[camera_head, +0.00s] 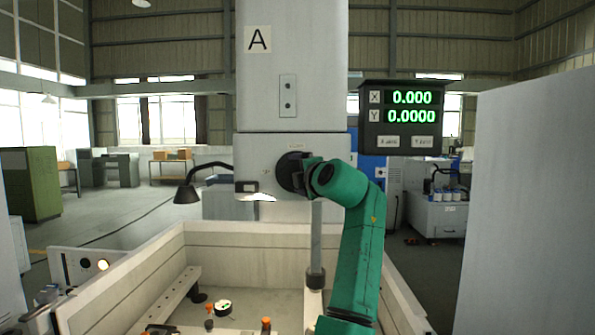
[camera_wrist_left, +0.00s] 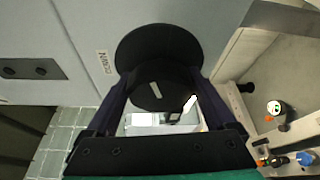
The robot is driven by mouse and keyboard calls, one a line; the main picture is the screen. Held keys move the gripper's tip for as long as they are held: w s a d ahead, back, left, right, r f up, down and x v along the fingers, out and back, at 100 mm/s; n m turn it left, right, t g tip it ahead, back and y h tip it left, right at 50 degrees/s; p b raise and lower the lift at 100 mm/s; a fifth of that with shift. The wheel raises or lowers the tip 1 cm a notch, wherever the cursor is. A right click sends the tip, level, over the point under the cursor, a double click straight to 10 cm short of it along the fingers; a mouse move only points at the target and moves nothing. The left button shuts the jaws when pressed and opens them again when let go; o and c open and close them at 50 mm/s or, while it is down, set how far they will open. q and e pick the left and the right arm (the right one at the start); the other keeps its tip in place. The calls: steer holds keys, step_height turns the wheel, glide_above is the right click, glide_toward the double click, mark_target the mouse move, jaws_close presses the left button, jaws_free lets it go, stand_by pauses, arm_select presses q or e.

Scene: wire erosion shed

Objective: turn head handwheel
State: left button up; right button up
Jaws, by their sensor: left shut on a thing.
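The black round head handwheel (camera_head: 290,173) sits on the front of the pale machine head (camera_head: 262,155), below the letter A panel. In the left wrist view the handwheel shows as a wide dark disc (camera_wrist_left: 150,43) with a smaller hub in front of it. My left gripper (camera_head: 309,176), at the end of a green arm, reaches the handwheel from the front. In the left wrist view its two fingers (camera_wrist_left: 160,88) are shut on the hub, one on each side. The fingers partly cover the hub. My right gripper is not in view.
A pale open-topped tank (camera_head: 250,240) lies below the head, with small fittings inside. A black lamp (camera_head: 187,193) stands left of the head. A grey panel (camera_head: 535,200) blocks the right side.

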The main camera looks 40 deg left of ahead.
arm_select(q)
steer(key=shift+f, duration=0.1)
stand_by(0.3)
steer(key=o, duration=1.1)
steer(key=b+v, duration=0.6)
steer(key=v, duration=0.8)
steer(key=shift+s+d, duration=0.15)
steer(key=shift+s, duration=0.05)
